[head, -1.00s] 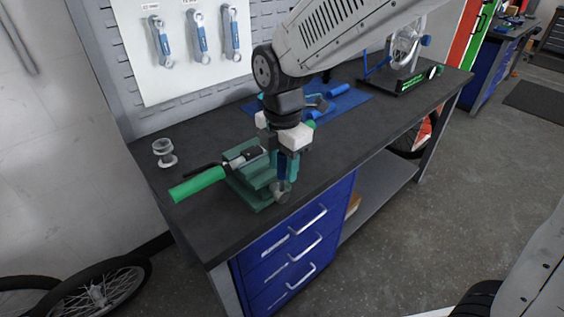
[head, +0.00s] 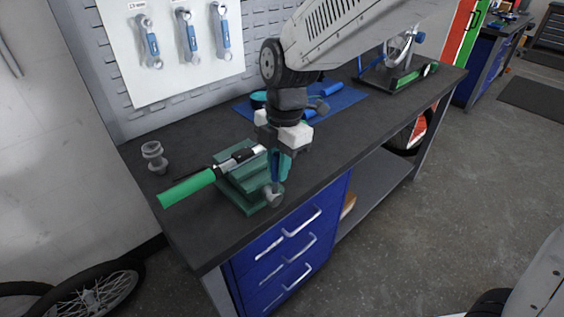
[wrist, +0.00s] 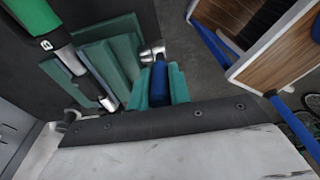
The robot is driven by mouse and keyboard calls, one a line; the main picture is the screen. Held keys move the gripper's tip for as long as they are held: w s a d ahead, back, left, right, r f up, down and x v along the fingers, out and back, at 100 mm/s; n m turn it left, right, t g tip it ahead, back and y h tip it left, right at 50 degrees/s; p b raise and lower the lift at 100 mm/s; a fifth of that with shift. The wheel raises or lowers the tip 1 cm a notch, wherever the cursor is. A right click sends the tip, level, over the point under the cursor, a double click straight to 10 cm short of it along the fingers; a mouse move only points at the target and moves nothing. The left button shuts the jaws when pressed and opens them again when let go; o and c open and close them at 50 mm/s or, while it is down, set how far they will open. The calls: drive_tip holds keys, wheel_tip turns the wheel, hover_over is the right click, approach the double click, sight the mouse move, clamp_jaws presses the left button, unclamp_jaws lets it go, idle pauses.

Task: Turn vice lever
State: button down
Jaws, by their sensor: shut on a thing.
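The green vice (head: 250,192) stands near the front left edge of the dark workbench; its stepped green body also shows in the wrist view (wrist: 97,66). Its lever (wrist: 158,85) has a blue grip, with a metal end at the vice's front side. My gripper (head: 279,167) points down at the vice's front right. In the wrist view its teal fingers (wrist: 160,90) are on either side of the blue grip, shut on it. A green-handled tool (head: 187,188) with a metal shaft lies across the top of the vice. The fingers partly hide the lever in the head view.
A small grey metal spool (head: 154,157) stands left of the vice. A blue mat (head: 345,99) with tools lies behind my gripper. Blue drawers (head: 295,250) are under the bench front. Wrenches (head: 187,36) hang on the back panel.

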drive_tip(key=c, duration=1.3)
unclamp_jaws()
drive_tip(key=shift+w+d, duration=0.1)
drive_tip(key=shift+d, duration=0.1)
drive_tip(key=shift+a, duration=0.1)
drive_tip(key=shift+r, duration=0.3)
wheel_tip(320, 180, up, 7)
drive_tip(key=shift+w+d, duration=0.25)
drive_tip(key=shift+d, duration=0.15)
